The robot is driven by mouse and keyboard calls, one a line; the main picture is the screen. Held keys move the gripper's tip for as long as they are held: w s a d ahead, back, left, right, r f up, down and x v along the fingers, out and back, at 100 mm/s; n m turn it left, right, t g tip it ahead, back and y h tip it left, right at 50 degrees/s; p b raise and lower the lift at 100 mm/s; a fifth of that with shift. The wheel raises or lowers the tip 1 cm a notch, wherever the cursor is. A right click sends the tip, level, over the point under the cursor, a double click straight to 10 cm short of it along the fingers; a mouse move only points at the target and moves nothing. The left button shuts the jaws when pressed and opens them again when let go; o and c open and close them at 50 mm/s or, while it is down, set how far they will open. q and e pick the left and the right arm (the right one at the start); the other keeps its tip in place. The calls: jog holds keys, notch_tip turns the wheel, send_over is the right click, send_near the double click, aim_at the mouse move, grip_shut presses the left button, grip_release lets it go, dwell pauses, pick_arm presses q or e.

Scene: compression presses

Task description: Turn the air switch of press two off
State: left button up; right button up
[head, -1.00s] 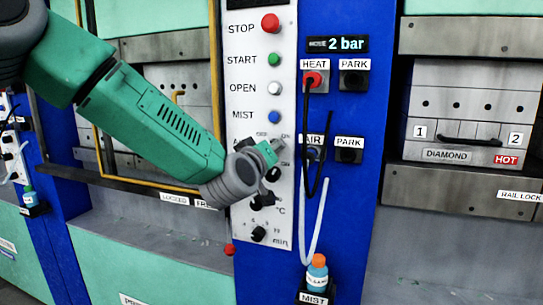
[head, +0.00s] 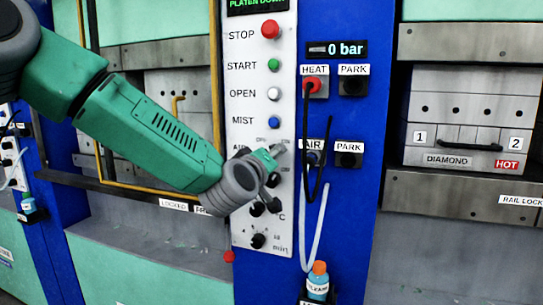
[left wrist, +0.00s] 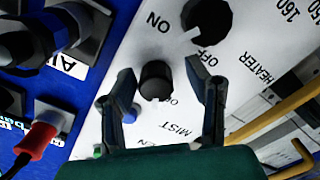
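The white control panel (head: 255,90) has a row of buttons above black knobs. My left gripper (head: 275,164) is at the panel just below the blue MIST button (head: 273,122) and covers the AIR switch there. In the left wrist view the black air switch knob (left wrist: 157,80) sits between the two fingers of my left gripper (left wrist: 163,76). The fingers are apart, with a gap visible on each side of the knob. The pressure display (head: 336,49) reads 0 bar. My right gripper is not in view.
Another black knob (left wrist: 207,18) with ON and OFF marks is close by. A red HEAT plug (head: 314,85) and an AIR connector (head: 312,158) with hanging hoses are right of the panel. A bottle (head: 318,282) stands below.

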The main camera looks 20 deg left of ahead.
pick_arm(q)
jog(key=shift+w+r, duration=0.1)
jog(key=shift+r, duration=0.05)
jog(key=s, duration=1.2)
jog(key=shift+a, duration=0.3)
